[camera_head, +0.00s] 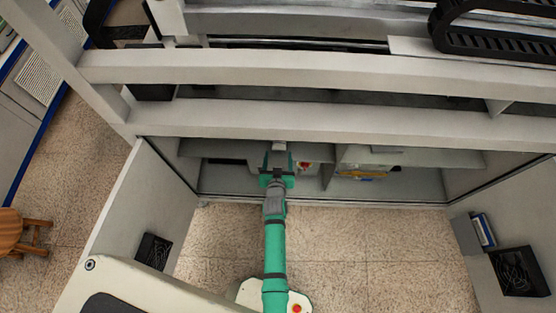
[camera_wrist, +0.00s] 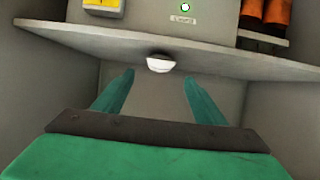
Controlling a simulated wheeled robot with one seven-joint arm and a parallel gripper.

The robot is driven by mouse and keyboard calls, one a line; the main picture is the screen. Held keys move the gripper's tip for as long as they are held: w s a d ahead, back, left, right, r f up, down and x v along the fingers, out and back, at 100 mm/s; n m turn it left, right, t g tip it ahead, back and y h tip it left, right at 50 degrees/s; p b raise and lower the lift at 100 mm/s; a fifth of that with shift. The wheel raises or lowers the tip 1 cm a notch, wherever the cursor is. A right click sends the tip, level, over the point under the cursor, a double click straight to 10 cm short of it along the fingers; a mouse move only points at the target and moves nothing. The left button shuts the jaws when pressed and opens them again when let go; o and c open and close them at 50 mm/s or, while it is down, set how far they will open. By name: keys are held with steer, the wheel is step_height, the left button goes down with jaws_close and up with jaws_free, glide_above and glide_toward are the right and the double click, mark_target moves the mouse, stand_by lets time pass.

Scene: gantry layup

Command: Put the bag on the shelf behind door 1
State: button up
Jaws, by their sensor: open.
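My gripper (camera_head: 279,158) reaches into an open cabinet under the gantry beams in the head view. In the wrist view my gripper (camera_wrist: 159,78) has its two green fingers wide apart, with nothing held between them. A grey shelf (camera_wrist: 90,40) runs across just beyond the fingertips. A small white rounded thing (camera_wrist: 160,65) shows at its edge, between the fingers in the picture; I cannot tell what it is or whether it touches them. I cannot make out a bag for certain. No door number is readable.
A yellow and white item (camera_wrist: 102,6) and orange items (camera_wrist: 264,14) stand on shelves. A red item (camera_head: 304,166) and a yellow item (camera_head: 362,174) lie in the cabinet. A wooden stool (camera_head: 20,232) stands left.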

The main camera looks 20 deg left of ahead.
steer(key=s+d+r, duration=0.2)
steer(key=s+d, duration=0.2)
steer(key=s, duration=0.2)
steer(key=s+d+r+m+t+h, duration=0.1)
steer(key=s+d+r, duration=0.15)
steer(key=s, duration=0.45)
steer(key=s+d+r, duration=0.2)
steer(key=s+d, duration=0.3)
steer(key=s, duration=0.1)
steer(key=s+d+r+m+h, duration=0.1)
steer(key=s+d+r, duration=0.1)
steer(key=s+r, duration=0.6)
steer(key=s+d+r+m+t+h, duration=0.1)
steer(key=s+d+r, duration=0.1)
steer(key=s+r, duration=0.6)
step_height(320, 180, up, 4)
steer(key=shift+s+d+r+h, duration=0.1)
steer(key=shift+s+d+h, duration=0.15)
steer(key=shift+d+h, duration=0.15)
